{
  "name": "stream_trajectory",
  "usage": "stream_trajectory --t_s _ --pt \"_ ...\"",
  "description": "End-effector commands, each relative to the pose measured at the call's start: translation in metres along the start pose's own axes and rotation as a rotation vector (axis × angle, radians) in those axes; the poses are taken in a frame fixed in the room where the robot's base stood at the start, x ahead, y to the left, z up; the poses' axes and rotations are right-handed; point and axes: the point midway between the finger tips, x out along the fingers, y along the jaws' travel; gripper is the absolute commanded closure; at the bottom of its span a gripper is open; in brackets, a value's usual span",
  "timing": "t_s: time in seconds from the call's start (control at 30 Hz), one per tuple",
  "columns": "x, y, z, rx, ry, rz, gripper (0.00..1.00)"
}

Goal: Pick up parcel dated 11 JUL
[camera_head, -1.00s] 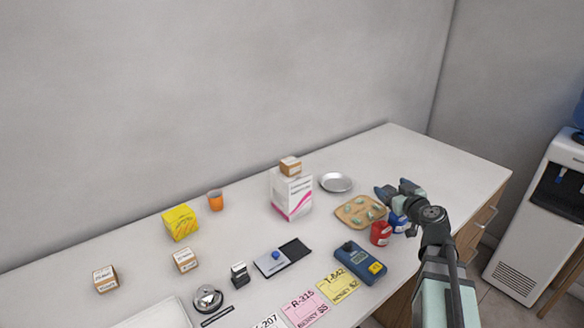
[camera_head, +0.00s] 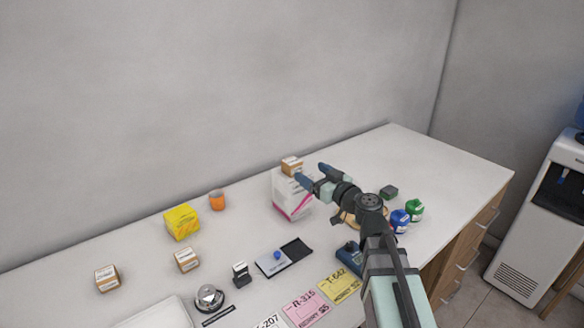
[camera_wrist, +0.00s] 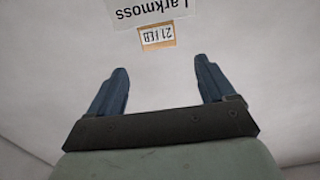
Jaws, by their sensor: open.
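Several small brown parcels with white labels show in the head view. One parcel (camera_head: 291,166) sits on top of a white and pink carton (camera_head: 288,201). Another parcel (camera_head: 187,260) stands mid-left, and another parcel (camera_head: 107,279) at the far left. Their dates are too small to read there. In the wrist view a brown parcel (camera_wrist: 157,37) reads "21 FEB" upside down, beside a white surface lettered "Larkmoss"; it appears to be the one on the carton. My gripper (camera_head: 314,174) is open and empty, just right of that parcel. It also shows in the wrist view (camera_wrist: 161,72), fingers apart.
A yellow box (camera_head: 182,223) and orange cup (camera_head: 217,200) stand by the wall. A bell (camera_head: 209,298), a stamp (camera_head: 241,272), a stamp pad (camera_head: 296,248) and coloured cards (camera_head: 305,308) lie in front. Blue (camera_head: 399,221) and green (camera_head: 414,210) bottles stand right.

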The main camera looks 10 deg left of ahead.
Motion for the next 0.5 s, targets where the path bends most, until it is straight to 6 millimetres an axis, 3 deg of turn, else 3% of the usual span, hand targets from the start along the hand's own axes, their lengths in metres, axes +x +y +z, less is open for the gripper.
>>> stream_trajectory --t_s 0.2,0.5 --pt "0.041 0.001 0.0 0.0 -0.001 -0.001 0.17" --pt "0.057 0.001 0.001 0.0 -0.001 0.001 0.17"
